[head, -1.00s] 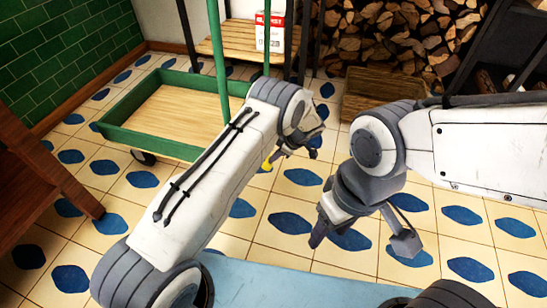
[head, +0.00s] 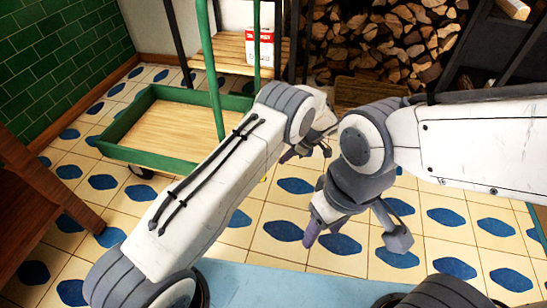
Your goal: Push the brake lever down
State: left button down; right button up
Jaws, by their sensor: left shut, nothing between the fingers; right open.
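The green cart (head: 110,149) with a wooden bed stands at the left centre of the head view. A small yellow bit (head: 263,180) shows low by its right end, at the edge of my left arm. It may be the brake lever's tip; the rest of the lever is hidden behind my arm. My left gripper (head: 307,153) is shut and empty, above the floor to the right of and beyond the yellow bit, apart from it in the picture. My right gripper (head: 354,239) is open and empty, pointing down nearer to me.
A wooden shelf (head: 222,55) with a red and white box (head: 260,48) stands behind the cart. Stacked firewood (head: 375,45) and a wooden crate (head: 355,92) are at the back. A brown wooden table (head: 35,185) is at the left. Tiled floor at right is clear.

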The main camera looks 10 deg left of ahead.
pick_arm(q)
jog(key=shift+s+d+r, duration=0.15)
jog(key=shift+d+r, duration=0.45)
jog(key=shift+d, duration=0.2)
jog(key=s+d+r+m+h+p, duration=0.25)
jog(key=s+r+m, duration=0.3)
jog(key=r, duration=0.65)
jog(key=s+d+r+m+h+p, duration=0.15)
jog(key=s+r+m+p, duration=0.45)
jog(key=r, duration=0.6)
jog(key=s+a+r+m+h+p, duration=0.15)
jog(key=s+r+m, duration=0.3)
jog(key=s, duration=0.45)
jog(key=s+a+r+m+g+h+p, duration=0.1)
jog(key=s+a+r+m, duration=0.1)
jog(key=s+r+m, duration=0.45)
jog(key=s+a+r+m+h+p, duration=0.1)
jog(key=s+a+r+m+p, duration=0.15)
jog(key=s, duration=0.75)
notch_tip(320, 180, up, 38)
jog(key=n+p, duration=0.1)
jog(key=p, duration=3.5)
jog(key=shift+w+d, duration=0.15)
jog(key=shift+d, duration=0.15)
